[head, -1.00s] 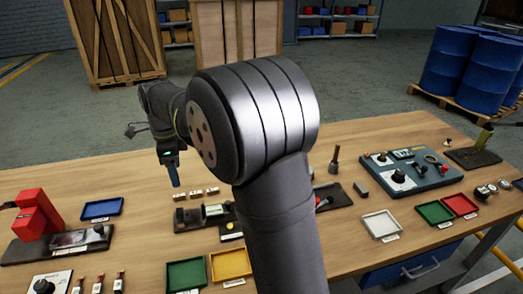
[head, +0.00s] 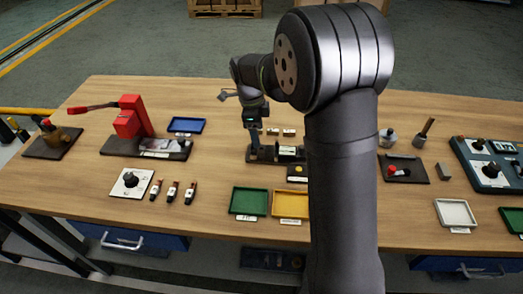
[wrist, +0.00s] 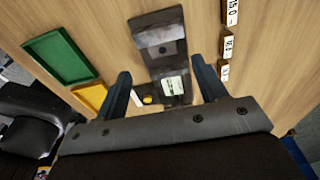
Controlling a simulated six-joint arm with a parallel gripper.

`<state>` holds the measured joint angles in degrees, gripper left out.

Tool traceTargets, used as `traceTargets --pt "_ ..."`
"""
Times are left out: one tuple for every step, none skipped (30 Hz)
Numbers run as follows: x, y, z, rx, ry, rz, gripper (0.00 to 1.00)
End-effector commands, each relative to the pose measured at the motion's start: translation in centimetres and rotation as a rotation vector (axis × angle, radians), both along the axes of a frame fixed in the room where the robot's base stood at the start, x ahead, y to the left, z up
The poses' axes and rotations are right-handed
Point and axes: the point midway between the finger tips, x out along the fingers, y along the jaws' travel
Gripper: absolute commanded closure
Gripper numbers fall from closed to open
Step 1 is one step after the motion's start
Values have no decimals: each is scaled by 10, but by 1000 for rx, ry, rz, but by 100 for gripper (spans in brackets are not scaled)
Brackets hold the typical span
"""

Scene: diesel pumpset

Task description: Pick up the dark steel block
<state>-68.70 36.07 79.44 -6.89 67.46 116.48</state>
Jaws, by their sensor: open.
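A small dark grey block (head: 444,170), which looks like the dark steel block, stands on the wooden table right of a black tray. It is not recognisable in the wrist view. My gripper (head: 254,137) is left of it, across the table, by a dark vice-like fixture (head: 262,155). In the wrist view my gripper (wrist: 161,72) is open, with its two fingers apart and nothing held between them. The dark fixture (wrist: 160,40) lies beyond and between the fingers, with a pale labelled piece on it. My arm hides part of the table in the head view.
A green tray (head: 249,201) and a yellow tray (head: 290,204) lie in front of the fixture. A red press (head: 128,118) stands at left. Bare wood surrounds the small block.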

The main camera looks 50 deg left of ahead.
Motion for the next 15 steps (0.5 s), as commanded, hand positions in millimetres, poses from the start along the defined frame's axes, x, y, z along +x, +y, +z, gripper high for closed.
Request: traceTargets --pt "1 -1 -7 -2 1 0 35" --pt "1 -1 -10 -1 0 0 35" --pt "1 -1 -13 -1 1 0 35" --pt "1 -2 -14 -1 1 0 35" --pt "2 -2 -15 -1 1 0 35" --pt "2 -2 -17 -1 1 -1 35" --pt "2 -2 -19 -1 1 -1 35" --pt "3 -2 -22 -1 1 -1 35" --pt "4 -3 -27 -2 1 -1 35" --pt "5 -3 -32 -3 1 -1 35" --pt "6 -4 -36 -3 1 -1 35" --pt "7 -4 -42 -2 1 -1 35" --pt "8 -4 -47 -3 1 -1 35" --pt "9 -5 -52 -3 1 0 35" --pt "9 -5 -57 -2 1 0 35"
